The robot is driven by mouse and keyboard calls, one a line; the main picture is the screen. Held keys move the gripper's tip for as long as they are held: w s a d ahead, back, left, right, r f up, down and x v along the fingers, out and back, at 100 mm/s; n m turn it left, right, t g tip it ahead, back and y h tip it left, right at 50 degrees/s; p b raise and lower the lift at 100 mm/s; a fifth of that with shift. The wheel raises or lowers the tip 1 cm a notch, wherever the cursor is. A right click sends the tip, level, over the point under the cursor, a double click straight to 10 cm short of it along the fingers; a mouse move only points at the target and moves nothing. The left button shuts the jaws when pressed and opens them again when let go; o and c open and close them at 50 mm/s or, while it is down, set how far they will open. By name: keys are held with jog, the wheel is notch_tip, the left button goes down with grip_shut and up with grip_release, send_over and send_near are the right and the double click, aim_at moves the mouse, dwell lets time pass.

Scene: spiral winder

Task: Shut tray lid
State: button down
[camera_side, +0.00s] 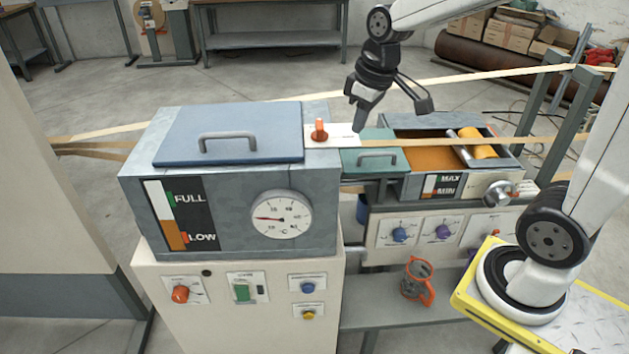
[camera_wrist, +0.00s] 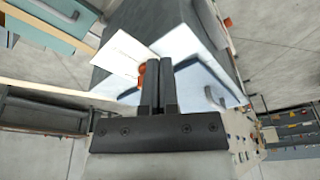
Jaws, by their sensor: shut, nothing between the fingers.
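The teal tray lid (camera_side: 368,160) with its grey bar handle lies flat at the left end of the grey tray (camera_side: 412,187). The tray is uncovered over most of its length, showing an orange bath and a yellow roller (camera_side: 477,146). In the wrist view, part of the teal lid (camera_wrist: 45,25) shows at the top left. My gripper (camera_side: 359,127) is shut and empty, pointing down above the white plate beside the orange knob, left of and above the teal lid. The shut fingers (camera_wrist: 158,88) partly hide the orange knob in the wrist view.
The blue-lidded tank (camera_side: 240,125) stands to the left, its lid flat on top. An orange knob (camera_side: 319,131) stands up from the white plate (camera_side: 340,140) at its right. A tan strip (camera_side: 470,146) crosses over the tray. Pale floor lies behind.

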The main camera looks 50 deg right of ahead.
jog(key=w+d+n, duration=0.1)
jog(key=w+d, duration=0.3)
jog(key=w+d+n+y, duration=0.1)
jog(key=w+d+n, duration=0.1)
jog(key=w+d, duration=0.2)
jog(key=shift+w+d+r, duration=0.1)
jog(key=shift+w+d, duration=0.3)
jog(key=shift+w, duration=0.15)
jog(key=w+d+f+n+y, duration=0.15)
jog(key=w+d+n, duration=0.3)
jog(key=d, duration=0.55)
notch_tip(320, 180, down, 15)
jog(key=shift+w+d+f, duration=0.15)
jog(key=shift+w, duration=0.2)
jog(key=shift+f+m, duration=0.1)
jog(key=shift+m, duration=0.15)
jog(key=x, duration=0.9)
jog(key=shift+w+f, duration=0.2)
jog(key=shift+f, duration=0.1)
